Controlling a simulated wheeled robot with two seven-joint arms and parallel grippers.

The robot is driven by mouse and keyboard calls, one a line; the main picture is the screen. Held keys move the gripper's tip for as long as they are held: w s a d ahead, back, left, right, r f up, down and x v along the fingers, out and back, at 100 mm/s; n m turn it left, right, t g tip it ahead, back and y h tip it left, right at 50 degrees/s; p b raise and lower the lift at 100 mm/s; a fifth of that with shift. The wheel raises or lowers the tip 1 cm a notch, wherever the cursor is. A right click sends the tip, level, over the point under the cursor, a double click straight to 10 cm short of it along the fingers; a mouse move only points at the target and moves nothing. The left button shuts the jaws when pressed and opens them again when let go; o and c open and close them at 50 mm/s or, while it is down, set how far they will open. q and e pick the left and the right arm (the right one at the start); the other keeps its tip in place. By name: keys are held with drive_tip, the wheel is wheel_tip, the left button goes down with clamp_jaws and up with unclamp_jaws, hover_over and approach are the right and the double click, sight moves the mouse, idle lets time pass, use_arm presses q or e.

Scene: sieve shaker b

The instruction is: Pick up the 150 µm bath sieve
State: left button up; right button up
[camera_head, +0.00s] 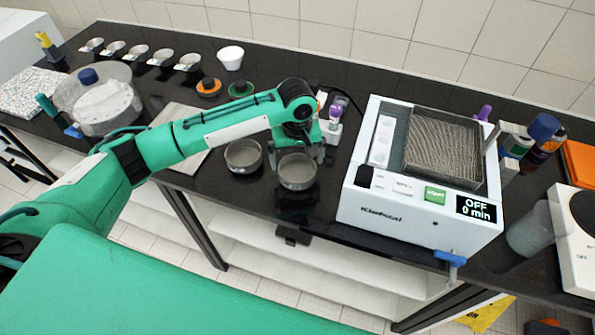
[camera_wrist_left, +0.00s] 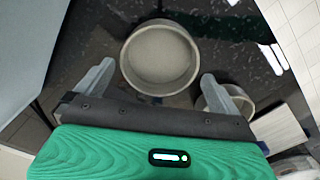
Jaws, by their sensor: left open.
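Two small round metal sieves stand on the black bench. The right one (camera_head: 297,174) is below my left gripper (camera_head: 297,153), and the left one (camera_head: 243,157) stands just beside it. No mesh label is readable, so I cannot tell which is the 150 µm one. In the left wrist view, the right sieve (camera_wrist_left: 160,57) lies centred ahead between the open fingers of my left gripper (camera_wrist_left: 157,74), with no visible contact. The other sieve (camera_wrist_left: 213,101) is partly hidden behind one finger. My right gripper is not in view.
A white ultrasonic bath (camera_head: 410,214) with a wire basket (camera_head: 443,148) stands to the right, its display reading OFF 0 min. The bench's front edge is close to the sieves.

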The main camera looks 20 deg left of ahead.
sight(297, 174)
use_arm(q)
wheel_tip(297, 174, down, 4)
drive_tip(key=shift+s+r+p, duration=0.1)
drive_tip(key=shift+r+p, duration=0.1)
drive_tip(key=shift+p, duration=0.5)
drive_tip(key=shift+f, duration=0.55)
drive_tip(key=c, duration=0.7)
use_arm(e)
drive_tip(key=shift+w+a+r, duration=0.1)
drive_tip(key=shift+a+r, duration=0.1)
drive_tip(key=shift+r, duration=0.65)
use_arm(q)
drive_tip(key=shift+r, duration=0.15)
